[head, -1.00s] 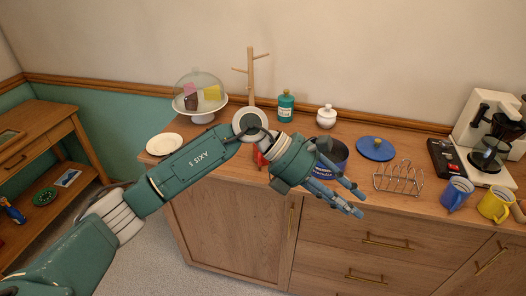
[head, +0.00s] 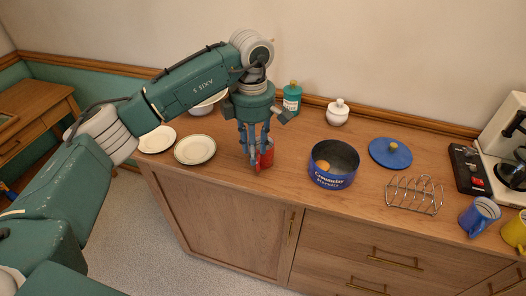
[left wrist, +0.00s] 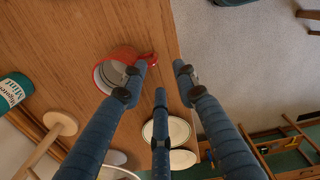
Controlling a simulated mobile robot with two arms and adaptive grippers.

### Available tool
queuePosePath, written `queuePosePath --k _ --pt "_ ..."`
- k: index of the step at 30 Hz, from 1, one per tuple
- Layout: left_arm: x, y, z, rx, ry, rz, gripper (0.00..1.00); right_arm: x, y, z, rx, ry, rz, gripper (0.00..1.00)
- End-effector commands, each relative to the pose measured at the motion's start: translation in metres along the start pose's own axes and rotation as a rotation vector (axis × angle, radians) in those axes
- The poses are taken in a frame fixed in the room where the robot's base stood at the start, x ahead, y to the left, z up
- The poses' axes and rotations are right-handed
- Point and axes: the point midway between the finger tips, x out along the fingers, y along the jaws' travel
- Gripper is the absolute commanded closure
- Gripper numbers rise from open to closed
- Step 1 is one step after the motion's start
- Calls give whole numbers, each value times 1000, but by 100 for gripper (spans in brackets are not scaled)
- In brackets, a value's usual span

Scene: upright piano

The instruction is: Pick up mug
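A red mug (head: 266,158) stands near the front edge of the wooden cabinet top, partly hidden behind my left gripper (head: 254,158) in the head view. In the left wrist view the red mug (left wrist: 108,78) shows its open rim, and its handle (left wrist: 152,58) points toward the gap between the two long fingers. My left gripper (left wrist: 160,74) is open and points down, with its fingers spread beside the mug's handle side. I cannot tell if a finger touches the mug. A blue mug (head: 478,216) and a yellow mug (head: 515,232) stand at the right. My right gripper is not in view.
A blue pot (head: 333,178) stands right of the red mug. A toast rack (head: 414,195), a blue lid (head: 390,152) and a coffee machine (head: 510,150) are further right. Two plates, one a cream plate (head: 195,149), lie left. A green bottle (head: 292,98) stands behind.

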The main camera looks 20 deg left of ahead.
Motion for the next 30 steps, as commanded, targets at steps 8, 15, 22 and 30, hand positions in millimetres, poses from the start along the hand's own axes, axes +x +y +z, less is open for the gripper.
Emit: queuePosePath --k 8,15,22,30 --pt "23 -1 4 1 0 -6 70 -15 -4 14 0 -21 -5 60" --pt "57 0 7 0 -2 -2 70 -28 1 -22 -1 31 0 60" --pt "63 1 8 1 -3 0 70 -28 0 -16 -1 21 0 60" --pt "63 0 8 1 -3 0 100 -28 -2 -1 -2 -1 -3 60"
